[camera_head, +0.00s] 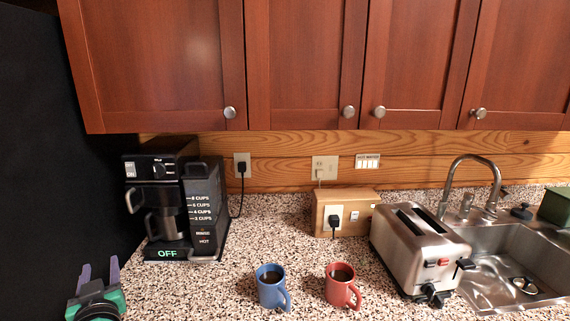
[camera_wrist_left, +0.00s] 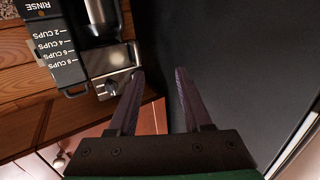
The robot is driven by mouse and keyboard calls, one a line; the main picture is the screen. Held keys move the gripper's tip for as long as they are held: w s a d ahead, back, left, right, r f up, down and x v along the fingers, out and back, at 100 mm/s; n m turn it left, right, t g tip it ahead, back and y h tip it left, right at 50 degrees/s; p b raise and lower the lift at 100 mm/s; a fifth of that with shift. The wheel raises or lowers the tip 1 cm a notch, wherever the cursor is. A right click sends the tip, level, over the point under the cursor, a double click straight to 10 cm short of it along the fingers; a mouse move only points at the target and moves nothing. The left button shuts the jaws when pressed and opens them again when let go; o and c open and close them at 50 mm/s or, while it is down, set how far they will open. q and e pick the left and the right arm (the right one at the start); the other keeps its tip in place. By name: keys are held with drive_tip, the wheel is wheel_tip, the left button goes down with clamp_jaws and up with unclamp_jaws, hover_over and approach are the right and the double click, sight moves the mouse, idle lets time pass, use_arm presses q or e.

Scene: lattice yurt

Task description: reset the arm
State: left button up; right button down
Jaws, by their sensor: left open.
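My left gripper (camera_head: 100,272) shows at the lower left of the head view, with a green and black body and two purple-grey fingers pointing up. The fingers stand apart with nothing between them. In the left wrist view the same open fingers (camera_wrist_left: 160,72) point toward a dark panel (camera_wrist_left: 220,60). In the head view the gripper is left of and in front of the coffee maker (camera_head: 172,252), apart from it. The coffee maker also shows in the left wrist view (camera_wrist_left: 52,48), turned over. My right gripper is in neither view.
A blue mug (camera_head: 269,292) and a red mug (camera_head: 339,293) with dark contents stand on the speckled counter (camera_head: 225,290). A steel toaster (camera_head: 405,255) and a sink (camera_head: 500,285) are at the right. Red-brown cabinets (camera_head: 300,60) hang above. A dark wall (camera_head: 55,150) borders the left.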

use_arm(q)
wheel_tip(320, 180, down, 9)
drive_tip(key=d+m+g+h, duration=0.1)
drive_tip(key=g+h, duration=0.1)
drive_tip(key=g, duration=0.1)
drive_tip(key=s+d+f+m+g+h, duration=0.7)
drive_tip(key=s+d+f+m+h, duration=0.15)
drive_tip(key=s+d+f, duration=0.65)
wheel_tip(320, 180, down, 28)
drive_tip(key=s+d+g+b, duration=0.1)
drive_tip(key=d+b, duration=0.1)
drive_tip(key=b, duration=0.3)
drive_tip(key=s+a+f+g+b, duration=0.1)
drive_tip(key=s+a+f+b, duration=0.2)
drive_tip(key=s+f, duration=1.4)
wheel_tip(320, 180, down, 4)
drive_tip(key=shift+s+a+r+g+b, duration=0.25)
drive_tip(key=shift+s+g+b, duration=0.15)
drive_tip(key=shift+b, duration=0.65)
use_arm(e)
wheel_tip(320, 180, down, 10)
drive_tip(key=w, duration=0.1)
use_arm(q)
drive_tip(key=shift+m, duration=0.25)
